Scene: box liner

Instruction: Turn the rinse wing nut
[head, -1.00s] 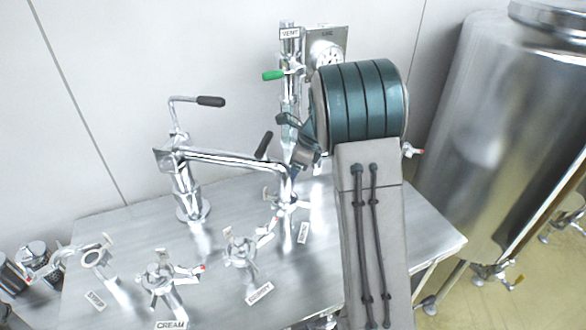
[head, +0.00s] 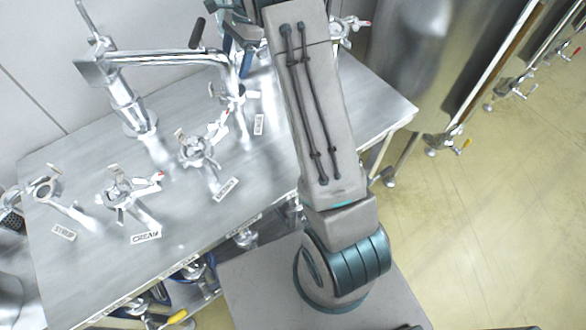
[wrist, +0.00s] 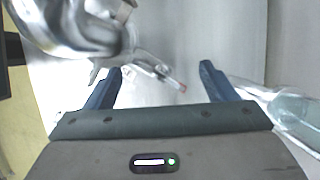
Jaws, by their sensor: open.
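A small RINSE label (head: 258,125) lies on the steel table at the right of the row of labelled fittings. The shiny metal fitting beside it (head: 236,95) stands below the long horizontal pipe; its wing nut is too small to make out in the head view. In the wrist view a metal clamp with a slim red-tipped arm (wrist: 163,72) shows between and beyond my fingertips; I cannot tell which fitting it belongs to. My gripper (wrist: 161,72) is open, with its two blue fingers apart and nothing held. In the head view my arm hides much of it.
Similar fittings stand by the SYRUP (head: 63,233) and CREAM (head: 146,237) labels. The horizontal pipe (head: 165,58) crosses above the table. A clear glass tube (wrist: 293,110) lies close to my right finger. A large steel tank (head: 405,75) stands at right.

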